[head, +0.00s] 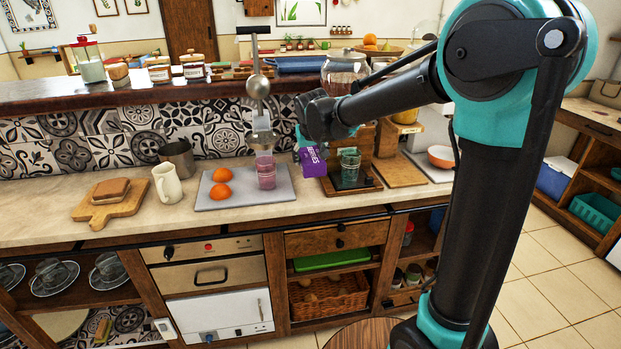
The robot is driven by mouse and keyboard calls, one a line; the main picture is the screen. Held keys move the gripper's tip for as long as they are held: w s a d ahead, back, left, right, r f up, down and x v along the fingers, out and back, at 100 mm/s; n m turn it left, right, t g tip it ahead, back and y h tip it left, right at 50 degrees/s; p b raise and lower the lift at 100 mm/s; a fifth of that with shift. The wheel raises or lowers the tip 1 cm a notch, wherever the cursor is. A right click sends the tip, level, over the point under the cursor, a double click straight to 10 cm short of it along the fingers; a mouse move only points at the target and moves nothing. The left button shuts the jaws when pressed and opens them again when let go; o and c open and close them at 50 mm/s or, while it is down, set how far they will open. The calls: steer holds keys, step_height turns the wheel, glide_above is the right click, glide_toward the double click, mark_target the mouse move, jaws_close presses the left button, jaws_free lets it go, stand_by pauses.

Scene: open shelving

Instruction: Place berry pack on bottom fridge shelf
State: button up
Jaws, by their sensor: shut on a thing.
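The berry pack (312,162) is a small purple carton with white lettering that seems to read "berries". It hangs tilted below my gripper (310,146), which is shut on it above the counter. My wrist and the dark forearm hide most of the fingers and the carton's upper part. I cannot make out a fridge shelf in this view.
The counter (240,222) below holds a grey tray (275,192) with two orange halves and a pink cup, a glass (349,166) on a dark stand, a white pitcher (167,185) and a cutting board (97,212).

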step_height(320, 180, down, 8)
stand_by(0.5)
steer(key=o, duration=1.5)
steer(key=shift+c, duration=0.2)
